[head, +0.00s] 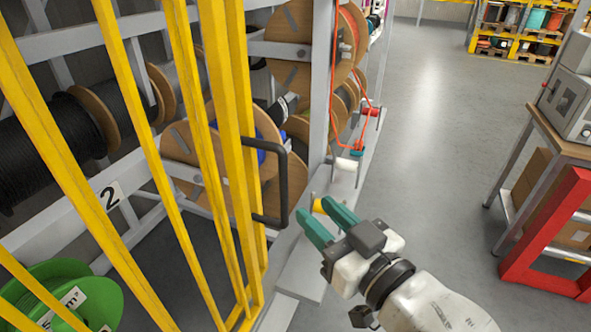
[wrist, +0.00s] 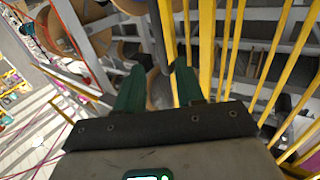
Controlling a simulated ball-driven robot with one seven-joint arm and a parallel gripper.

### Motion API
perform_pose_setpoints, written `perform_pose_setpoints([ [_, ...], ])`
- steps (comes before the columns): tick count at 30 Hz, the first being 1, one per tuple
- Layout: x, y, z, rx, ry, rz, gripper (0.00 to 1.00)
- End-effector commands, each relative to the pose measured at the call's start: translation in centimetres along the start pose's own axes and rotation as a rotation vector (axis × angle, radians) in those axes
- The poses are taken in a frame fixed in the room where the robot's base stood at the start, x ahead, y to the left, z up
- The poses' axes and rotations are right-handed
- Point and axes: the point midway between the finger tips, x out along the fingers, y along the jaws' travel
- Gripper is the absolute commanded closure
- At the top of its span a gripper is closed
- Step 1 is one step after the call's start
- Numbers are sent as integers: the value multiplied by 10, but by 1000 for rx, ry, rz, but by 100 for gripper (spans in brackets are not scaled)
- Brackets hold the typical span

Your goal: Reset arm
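My gripper (head: 314,207) is at the lower middle of the head view, to the right of the black handle (head: 284,190) on the yellow barred gate (head: 238,130). Its two green fingers are apart and I see nothing held between them. In the wrist view, my gripper (wrist: 159,67) shows its fingers spread, with a dark bar (wrist: 160,45) in line with the gap. The bar looks like the gate handle, beyond or near the fingertips; the exact distance is unclear. In the head view the handle looks clear of the fingers.
Behind the gate stands a rack with wooden cable reels (head: 290,45) and black cable (head: 45,150). A green reel (head: 65,295) is at lower left. A workbench (head: 565,140) and red frame (head: 540,235) stand at right. The grey floor (head: 435,110) between is open.

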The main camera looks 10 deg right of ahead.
Motion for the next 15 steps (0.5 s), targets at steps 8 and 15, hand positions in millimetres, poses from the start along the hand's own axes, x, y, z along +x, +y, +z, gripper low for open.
perform_pose_setpoints([
  [8, -11, 17, 59, 17, -192, 43, 62],
  [15, -84, 51, 199, 88, -694, 154, 62],
])
